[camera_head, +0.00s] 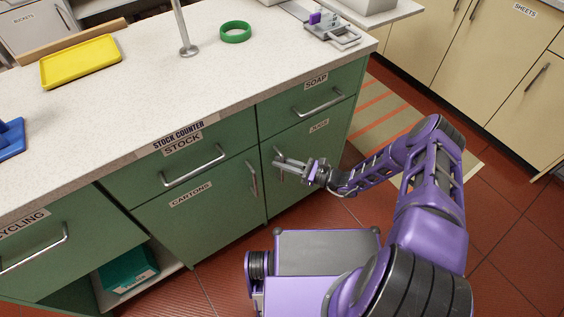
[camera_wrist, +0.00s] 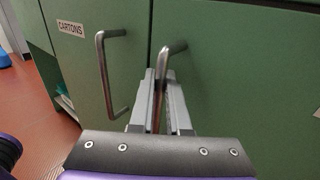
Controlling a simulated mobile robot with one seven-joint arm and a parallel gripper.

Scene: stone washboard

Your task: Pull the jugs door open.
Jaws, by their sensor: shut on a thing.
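The jugs door (camera_head: 322,144) is a green cabinet door under the soap drawer, with a JUGS label (camera_head: 319,125) at its top. It looks flush with the cabinet front. Its upright metal bar handle is near the left edge; the top bend of the handle (camera_wrist: 174,49) shows in the wrist view. My gripper (camera_head: 281,163) is at this handle in the head view. In the wrist view my gripper (camera_wrist: 161,88) has its two fingers on either side of the bar, shut on it. The lower part of the handle is hidden by the fingers.
The cartons door (camera_head: 205,215) with its own handle (camera_wrist: 103,75) is just left. The soap drawer (camera_head: 310,101) is above. A teal bin (camera_head: 127,272) sits in an open bay at lower left. Beige cabinets (camera_head: 480,60) stand across the aisle, with a striped mat (camera_head: 385,110) between.

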